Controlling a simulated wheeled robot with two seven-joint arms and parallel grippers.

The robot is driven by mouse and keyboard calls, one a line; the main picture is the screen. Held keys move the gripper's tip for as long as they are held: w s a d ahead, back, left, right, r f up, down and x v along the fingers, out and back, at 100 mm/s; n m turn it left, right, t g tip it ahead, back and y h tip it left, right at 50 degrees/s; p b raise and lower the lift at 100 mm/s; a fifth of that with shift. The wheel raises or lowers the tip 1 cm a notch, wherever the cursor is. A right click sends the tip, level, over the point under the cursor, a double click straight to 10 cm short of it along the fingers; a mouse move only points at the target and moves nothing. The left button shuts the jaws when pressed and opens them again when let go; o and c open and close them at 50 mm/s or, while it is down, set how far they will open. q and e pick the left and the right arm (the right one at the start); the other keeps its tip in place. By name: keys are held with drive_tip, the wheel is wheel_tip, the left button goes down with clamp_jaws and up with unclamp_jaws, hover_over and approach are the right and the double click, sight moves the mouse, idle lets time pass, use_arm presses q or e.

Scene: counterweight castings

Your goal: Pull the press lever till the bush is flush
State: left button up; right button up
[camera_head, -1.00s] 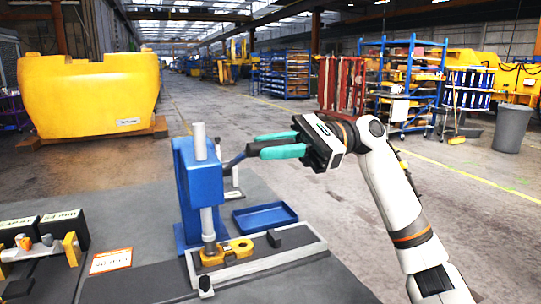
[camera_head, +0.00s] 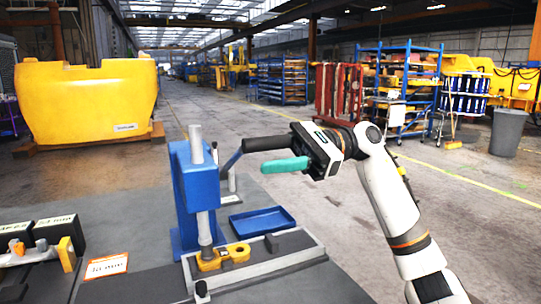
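The blue arbor press (camera_head: 187,200) stands on the bench with its silver ram (camera_head: 205,228) down over a small yellow casting (camera_head: 236,253). The bush is too small and too covered to judge whether it is flush. The press lever (camera_head: 268,143) slants up to the right from the press and ends in a near-level black grip. My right gripper (camera_head: 284,153) is at this grip. One teal finger shows below the grip with a small gap; the other seems hidden behind it. The gripper looks open. My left gripper is not in view.
A blue tray (camera_head: 262,221) lies behind the grey fixture rail (camera_head: 285,262). An orange-edged card (camera_head: 106,267) and black labelled boxes (camera_head: 38,231) are on the bench at left. A large yellow casting (camera_head: 85,100) stands on the floor beyond. Open floor lies behind the bench.

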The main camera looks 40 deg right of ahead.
drive_tip(key=b+v, duration=0.1)
drive_tip(key=v, duration=1.1)
drive_tip(key=shift+b, duration=0.3)
drive_tip(key=shift+a, duration=0.1)
